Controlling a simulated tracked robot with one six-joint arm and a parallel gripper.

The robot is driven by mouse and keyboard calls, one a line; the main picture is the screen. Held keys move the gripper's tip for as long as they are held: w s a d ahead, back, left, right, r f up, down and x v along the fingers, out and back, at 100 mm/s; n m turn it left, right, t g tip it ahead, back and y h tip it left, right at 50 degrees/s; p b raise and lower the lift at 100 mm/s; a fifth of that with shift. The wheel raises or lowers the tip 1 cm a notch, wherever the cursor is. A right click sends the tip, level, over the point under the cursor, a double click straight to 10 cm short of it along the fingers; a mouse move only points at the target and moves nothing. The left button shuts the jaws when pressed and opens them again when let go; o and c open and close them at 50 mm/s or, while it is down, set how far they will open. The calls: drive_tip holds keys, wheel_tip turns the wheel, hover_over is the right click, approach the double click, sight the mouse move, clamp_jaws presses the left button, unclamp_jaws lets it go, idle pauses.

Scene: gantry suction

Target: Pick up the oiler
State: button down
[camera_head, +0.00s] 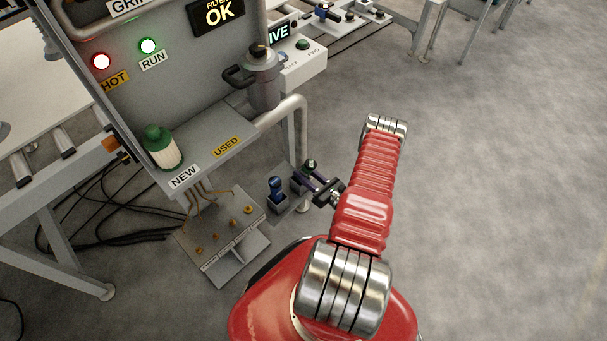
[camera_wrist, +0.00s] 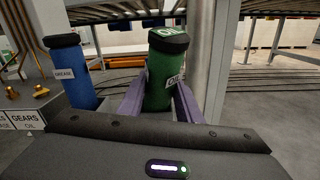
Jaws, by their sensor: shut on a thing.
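The oiler (camera_wrist: 166,70) is a green cylinder with a black cap and OIL lettering, in the middle of the wrist view. My gripper (camera_wrist: 157,100) has its two purple fingers on either side of the oiler and is shut on it. In the head view the oiler (camera_head: 311,164) is small and dark at the end of my red arm, near the low stand. My gripper (camera_head: 310,180) partly covers it there. The oiler's lower end is hidden, so I cannot tell whether it still touches the stand.
A blue grease container (camera_head: 275,187) stands just left of the oiler, also in the wrist view (camera_wrist: 70,72). A tilted panel (camera_head: 225,240) with brass fittings is left of it. The filter bench (camera_head: 215,140) and its leg are close behind. Open floor (camera_head: 500,200) lies right.

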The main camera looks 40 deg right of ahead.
drive_tip(key=s+r, duration=0.1)
drive_tip(key=r, duration=0.2)
drive_tip(key=s+d+r, duration=0.1)
drive_tip(key=r, duration=0.3)
drive_tip(key=s+d+r, duration=0.1)
drive_tip(key=r, duration=0.3)
drive_tip(key=shift+d+r, duration=0.1)
drive_tip(key=shift+d, duration=0.15)
drive_tip(key=s, duration=1.4)
drive_tip(key=shift+d, duration=0.25)
drive_tip(key=shift+r, duration=0.1)
drive_tip(key=r+n+g+y, duration=0.1)
drive_tip(key=n+y, duration=0.2)
hover_over(316, 165)
drive_tip(key=s+a, duration=0.4)
drive_tip(key=s, duration=0.1)
drive_tip(key=w+h, duration=0.1)
drive_tip(key=w, duration=0.2)
drive_tip(key=w+f+g+h, duration=0.1)
drive_tip(key=w, duration=0.2)
drive_tip(key=w+h, duration=0.1)
drive_tip(key=w, duration=0.2)
drive_tip(key=shift+w+d+f+m+g, duration=0.15)
drive_tip(key=shift+w+f+m+g, duration=0.1)
drive_tip(key=shift+f+m+g, duration=0.15)
